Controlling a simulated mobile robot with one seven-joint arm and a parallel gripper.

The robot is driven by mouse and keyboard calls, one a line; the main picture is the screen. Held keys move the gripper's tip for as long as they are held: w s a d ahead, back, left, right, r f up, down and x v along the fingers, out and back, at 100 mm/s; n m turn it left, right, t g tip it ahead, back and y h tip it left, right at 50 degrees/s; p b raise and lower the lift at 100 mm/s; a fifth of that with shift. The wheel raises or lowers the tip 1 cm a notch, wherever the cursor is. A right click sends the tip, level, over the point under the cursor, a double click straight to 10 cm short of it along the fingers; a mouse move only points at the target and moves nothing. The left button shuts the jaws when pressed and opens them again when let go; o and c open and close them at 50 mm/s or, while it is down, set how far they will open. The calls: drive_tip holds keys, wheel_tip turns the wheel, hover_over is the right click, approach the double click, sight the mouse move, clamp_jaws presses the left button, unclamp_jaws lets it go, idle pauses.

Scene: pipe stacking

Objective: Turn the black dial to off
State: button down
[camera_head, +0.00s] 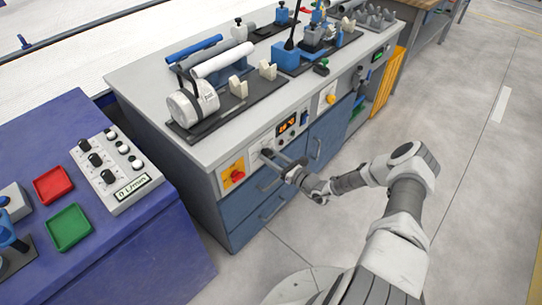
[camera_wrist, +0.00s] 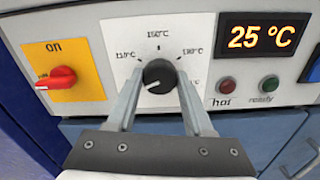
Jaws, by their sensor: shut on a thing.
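The black dial (camera_wrist: 158,76) sits on a white scale plate on the front panel. Its scale reads about 110°C at left, 150°C at top and 190°C at right. A pale mark on the dial seems to point down and left. My gripper (camera_wrist: 160,73) has one finger on each side of the dial and is shut on it. The lower part of the scale is partly covered by my fingers.
A red switch (camera_wrist: 56,78) on a yellow plate marked "on" is left of the dial. A display (camera_wrist: 262,37) reads 25 °C, with red and green lamps (camera_wrist: 268,84) below. Blue drawers (camera_head: 270,192) lie under the panel. A blue-purple bench (camera_head: 165,255) stands at left.

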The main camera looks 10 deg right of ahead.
drive_tip(key=shift+n, duration=0.8)
drive_tip(key=shift+c, duration=1.5)
unclamp_jaws()
drive_tip(key=p+v, duration=0.1)
drive_tip(key=v, duration=1.6)
drive_tip(key=shift+s+d, duration=0.15)
